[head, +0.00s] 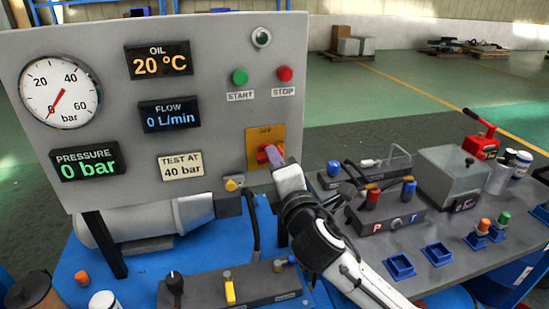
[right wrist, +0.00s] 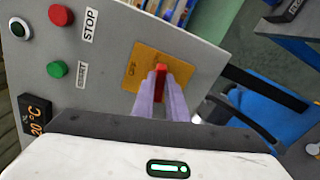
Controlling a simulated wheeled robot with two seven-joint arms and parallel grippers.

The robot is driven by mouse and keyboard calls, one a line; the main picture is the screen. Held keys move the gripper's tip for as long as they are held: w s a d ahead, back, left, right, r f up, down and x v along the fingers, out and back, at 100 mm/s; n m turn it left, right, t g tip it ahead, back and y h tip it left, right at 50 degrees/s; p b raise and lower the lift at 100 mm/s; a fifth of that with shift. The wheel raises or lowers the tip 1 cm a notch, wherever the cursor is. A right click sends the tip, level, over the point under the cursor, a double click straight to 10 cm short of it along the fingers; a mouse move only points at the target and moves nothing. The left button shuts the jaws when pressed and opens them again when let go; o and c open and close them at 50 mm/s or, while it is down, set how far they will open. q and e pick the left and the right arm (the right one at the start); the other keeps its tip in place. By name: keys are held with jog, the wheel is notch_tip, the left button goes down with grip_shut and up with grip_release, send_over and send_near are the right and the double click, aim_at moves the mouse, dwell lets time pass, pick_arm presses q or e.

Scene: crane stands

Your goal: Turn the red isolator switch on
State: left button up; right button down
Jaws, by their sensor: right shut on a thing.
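The red isolator switch (head: 262,157) sits on a yellow plate (head: 251,141) at the lower right of the grey panel. A small label above the switch seems to read OFF. The handle looks roughly level across the plate. My right gripper (head: 271,154) reaches it from the front right, its pale fingers shut on the handle. In the right wrist view the red handle (right wrist: 161,79) stands between the two fingers (right wrist: 161,92), in front of the yellow plate (right wrist: 146,63). The fingers partly hide the handle. My left gripper is not in view.
The green START button (head: 239,76) and red STOP button (head: 285,73) are above the switch. A small yellow knob (head: 234,183) is below left. A valve block (head: 372,219) and a clear box (head: 452,176) stand on the bench to the right. The displays read 0 bar and 0 L/min.

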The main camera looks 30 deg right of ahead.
jog(key=shift+f+m, duration=0.2)
jog(key=shift+m, duration=1.4)
jog(key=c, duration=1.8)
grip_release()
jog(key=shift+o, duration=0.2)
jog(key=b+v, duration=0.1)
jog(key=v, duration=0.9)
jog(key=shift+s, duration=0.2)
